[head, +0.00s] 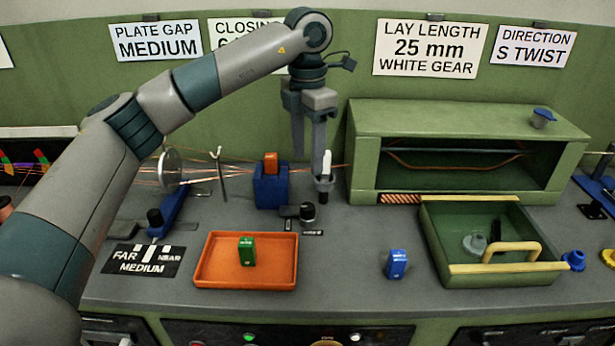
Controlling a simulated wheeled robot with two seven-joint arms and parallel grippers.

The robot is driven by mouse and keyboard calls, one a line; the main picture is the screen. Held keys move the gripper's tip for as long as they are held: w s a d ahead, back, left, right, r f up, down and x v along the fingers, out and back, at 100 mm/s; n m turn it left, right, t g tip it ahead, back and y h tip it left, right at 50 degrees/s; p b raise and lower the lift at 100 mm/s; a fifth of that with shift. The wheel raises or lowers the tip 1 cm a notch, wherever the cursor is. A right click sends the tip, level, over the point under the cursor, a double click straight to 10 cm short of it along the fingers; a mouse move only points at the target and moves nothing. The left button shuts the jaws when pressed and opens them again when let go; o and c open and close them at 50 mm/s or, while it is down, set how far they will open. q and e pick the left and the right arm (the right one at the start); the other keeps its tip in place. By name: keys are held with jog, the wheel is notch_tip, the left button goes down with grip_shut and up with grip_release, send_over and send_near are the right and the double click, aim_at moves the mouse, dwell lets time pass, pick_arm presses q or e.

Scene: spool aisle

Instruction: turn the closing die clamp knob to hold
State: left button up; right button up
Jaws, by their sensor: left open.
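A black knob (307,212) stands on the grey bench just right of the blue die block (271,187), which holds an orange piece (270,162). A small dark label lies in front of the knob; its text is too small to read. I take this knob to be the clamp knob. My left gripper (310,178) points down above and slightly behind the knob, its fingers apart with nothing between them. A white piece with a dark collar (325,164) shows at its right finger; I cannot tell if they touch. My right gripper is not in view.
An orange tray (204,273) with a green block (247,252) stands in front. A blue block (397,264) lies right of it. A green drawer (455,269) and an open green housing (362,183) stand at right. Copper wires run left of the die block.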

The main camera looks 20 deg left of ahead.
pick_arm(q)
notch_tip(320, 180, up, 4)
jog(key=shift+f, duration=0.15)
dwell(0.4)
